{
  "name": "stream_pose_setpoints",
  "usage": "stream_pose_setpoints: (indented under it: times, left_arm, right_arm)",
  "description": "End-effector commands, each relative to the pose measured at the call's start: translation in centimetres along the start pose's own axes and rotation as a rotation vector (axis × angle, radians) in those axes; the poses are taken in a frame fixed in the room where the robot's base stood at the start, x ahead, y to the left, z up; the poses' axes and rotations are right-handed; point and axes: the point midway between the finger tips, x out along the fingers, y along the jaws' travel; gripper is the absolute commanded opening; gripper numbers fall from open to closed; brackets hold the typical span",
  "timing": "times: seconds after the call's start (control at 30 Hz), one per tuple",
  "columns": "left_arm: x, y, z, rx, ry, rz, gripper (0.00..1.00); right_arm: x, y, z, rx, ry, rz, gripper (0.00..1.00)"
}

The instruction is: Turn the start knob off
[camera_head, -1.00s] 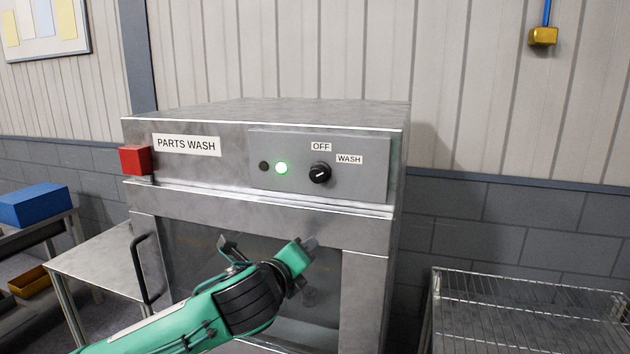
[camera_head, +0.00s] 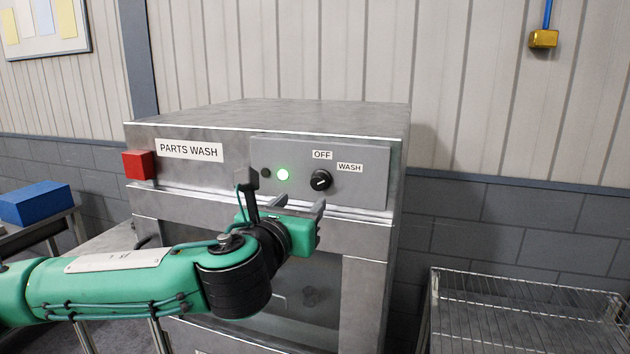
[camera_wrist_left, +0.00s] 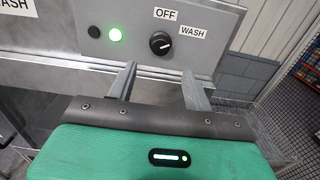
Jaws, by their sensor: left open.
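The start knob (camera_head: 320,180) is a round black dial with a white pointer line, on the grey control panel (camera_head: 365,190) of the parts washer. Its pointer aims up and right, toward the WASH label (camera_head: 349,168); the OFF label (camera_head: 322,155) is above it. In the left wrist view the knob (camera_wrist_left: 160,43) is beyond the fingertips, between their lines. My left gripper (camera_head: 297,203) is open and empty, below the knob and apart from it. Its two fingers (camera_wrist_left: 160,82) point up toward the panel. My right gripper is in neither view.
A lit green lamp (camera_head: 283,175) and a dark lamp (camera_head: 265,173) are left of the knob. A red box (camera_head: 138,165) sits on the washer's left corner. A wire rack cart (camera_head: 530,310) stands at right, and a blue bin (camera_head: 37,203) at left.

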Motion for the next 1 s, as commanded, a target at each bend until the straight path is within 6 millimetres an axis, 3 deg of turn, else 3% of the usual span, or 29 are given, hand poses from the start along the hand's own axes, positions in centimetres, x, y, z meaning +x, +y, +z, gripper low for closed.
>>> stream_pose_setpoints:
  times: [0.2, 0.43, 0.9, 1.0]
  left_arm:
    - [4.7, 0.0, 0.5, -0.002, 0.001, 0.001, 0.52]
    - [7.9, 0.0, 0.2, -0.002, 0.001, 0.002, 0.52]
    - [9.0, 0.0, 0.0, -0.002, -0.001, 0.000, 0.52]
    - [9.0, 0.0, 0.0, -0.002, -0.001, 0.000, 0.32]
  right_arm:
    - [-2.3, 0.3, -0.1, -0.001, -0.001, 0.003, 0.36]
    - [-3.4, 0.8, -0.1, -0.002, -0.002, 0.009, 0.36]
    - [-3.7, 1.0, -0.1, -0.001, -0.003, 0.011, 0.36]
    - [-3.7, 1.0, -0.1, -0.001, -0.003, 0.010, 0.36]
